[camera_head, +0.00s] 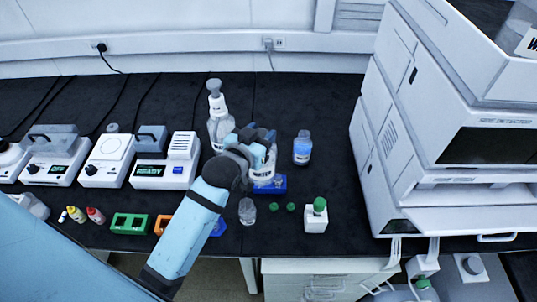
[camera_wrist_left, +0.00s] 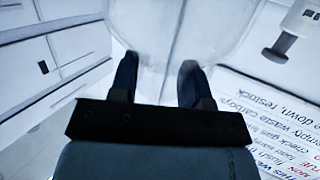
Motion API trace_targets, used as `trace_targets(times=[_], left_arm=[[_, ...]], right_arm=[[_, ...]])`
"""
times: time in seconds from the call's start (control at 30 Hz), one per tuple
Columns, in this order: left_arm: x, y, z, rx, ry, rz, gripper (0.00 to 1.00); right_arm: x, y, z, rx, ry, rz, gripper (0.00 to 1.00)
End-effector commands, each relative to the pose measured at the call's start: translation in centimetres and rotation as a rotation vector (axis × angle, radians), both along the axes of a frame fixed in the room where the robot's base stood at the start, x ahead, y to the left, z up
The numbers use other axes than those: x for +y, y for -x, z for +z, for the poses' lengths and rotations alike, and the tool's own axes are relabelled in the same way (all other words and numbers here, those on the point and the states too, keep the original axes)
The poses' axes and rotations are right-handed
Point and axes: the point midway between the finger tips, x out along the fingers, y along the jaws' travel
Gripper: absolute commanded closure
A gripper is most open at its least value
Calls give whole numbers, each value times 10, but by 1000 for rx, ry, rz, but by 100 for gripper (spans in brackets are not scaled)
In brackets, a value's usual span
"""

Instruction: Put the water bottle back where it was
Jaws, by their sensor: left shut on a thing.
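The water bottle (camera_head: 262,173), pale with a dark-lettered label, is at the middle of the bench, partly hidden by my left gripper (camera_head: 252,145). My left gripper is shut on it. In the left wrist view the bottle's clear body (camera_wrist_left: 165,35) rises between and beyond the two dark fingers (camera_wrist_left: 157,80). The bottle looks about upright, above or just behind a blue block (camera_head: 272,186). I cannot tell whether its base touches anything. My right gripper is not in view.
A small glass vial (camera_head: 247,211), green caps and a green-capped white bottle (camera_head: 316,216) are in front. The detector stack (camera_head: 440,130) bounds the right; the back right bench is clear.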

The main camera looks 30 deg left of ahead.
Motion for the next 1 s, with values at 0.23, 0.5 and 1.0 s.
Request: trace_targets(times=[0.23,0.5,1.0], left_arm=[[25,-69,9,-4,-10,-43,100],[64,-142,39,-7,-5,-80,100],[88,-177,33,-2,6,-99,100]], right_arm=[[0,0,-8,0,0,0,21],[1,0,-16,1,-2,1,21],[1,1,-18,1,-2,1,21]])
